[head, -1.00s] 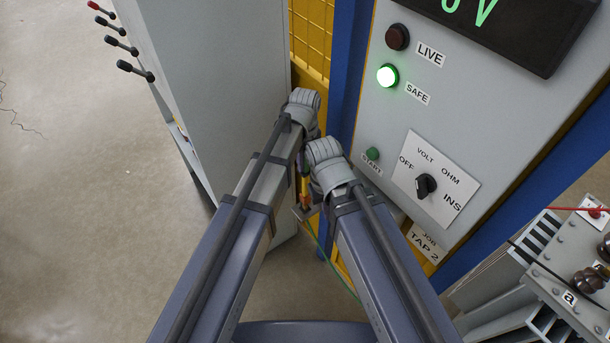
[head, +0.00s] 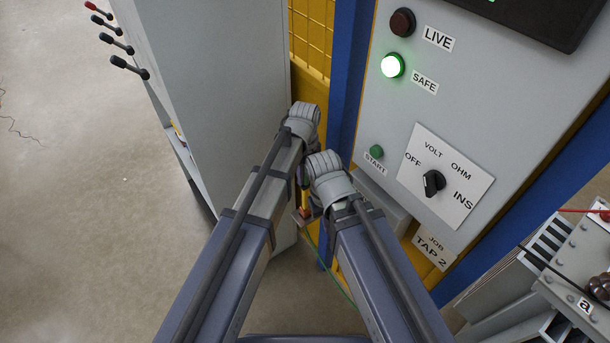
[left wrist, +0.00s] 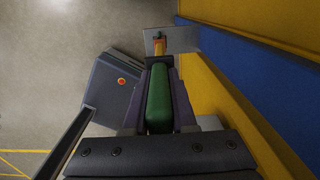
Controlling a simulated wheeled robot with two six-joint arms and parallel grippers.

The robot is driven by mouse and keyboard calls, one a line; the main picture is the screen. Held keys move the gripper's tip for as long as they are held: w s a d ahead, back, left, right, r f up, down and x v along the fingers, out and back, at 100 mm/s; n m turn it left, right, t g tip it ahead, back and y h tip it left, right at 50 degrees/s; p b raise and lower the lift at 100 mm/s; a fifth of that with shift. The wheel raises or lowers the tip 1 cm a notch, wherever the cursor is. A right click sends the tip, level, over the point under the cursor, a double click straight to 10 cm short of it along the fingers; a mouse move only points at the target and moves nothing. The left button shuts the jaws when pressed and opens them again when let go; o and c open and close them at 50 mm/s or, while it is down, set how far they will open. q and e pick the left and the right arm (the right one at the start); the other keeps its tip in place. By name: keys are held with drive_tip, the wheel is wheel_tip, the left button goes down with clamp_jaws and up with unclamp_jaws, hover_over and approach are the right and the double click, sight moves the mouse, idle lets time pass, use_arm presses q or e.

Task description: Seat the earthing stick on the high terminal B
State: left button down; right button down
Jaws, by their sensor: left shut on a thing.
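The earthing stick's green handle (left wrist: 158,100) lies between the jaws of my left gripper (left wrist: 158,88), which is shut on it. Beyond the handle, an orange-yellow part of the stick (left wrist: 159,45) reaches a grey plate-like piece at its far end. In the head view only a small part of the stick (head: 305,200) shows between my two arms, with a green lead (head: 330,268) running down from it. My left gripper is mostly hidden there by its wrist. My right gripper's jaws are hidden behind its arm. I cannot make out terminal B in either view.
A grey test panel (head: 400,130) with a lit green SAFE lamp (head: 392,66) stands close on the right. A grey cabinet (head: 215,110) stands on the left, with a yellow mesh fence (head: 312,35) behind. A terminal labelled "a" (head: 584,303) is at lower right. Floor at left is clear.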

use_arm(q)
drive_tip(key=c, duration=0.7)
unclamp_jaws()
drive_tip(key=shift+r, duration=0.1)
drive_tip(key=r+p, duration=0.3)
drive_tip(key=p, duration=0.1)
drive_tip(key=r+p, duration=0.4)
drive_tip(key=shift+d+r, duration=0.2)
drive_tip(key=shift+r, duration=0.1)
